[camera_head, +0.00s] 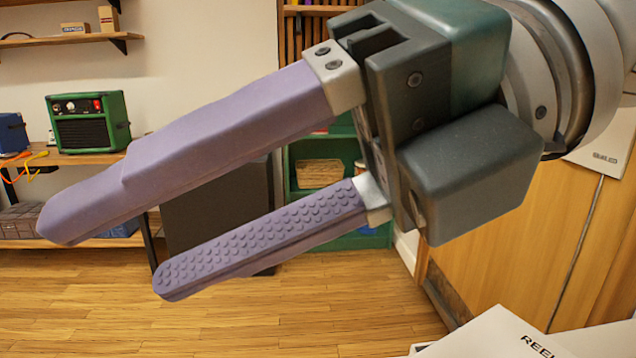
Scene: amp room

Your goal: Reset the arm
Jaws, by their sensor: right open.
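My right gripper (108,252) fills much of the head view, very close to the camera. Its arm comes in from the upper right. Its two long purple fingers point to the lower left and stand apart, with nothing between them. The lower finger shows a dimpled pad. My left gripper is not in view. The gripper hides part of the middle of the room.
A wooden bench (85,158) at the left carries a green amplifier (90,122). A dark box stands behind the fingers. A green shelf (300,152) is at the back. A wooden panel (510,250) is at the right.

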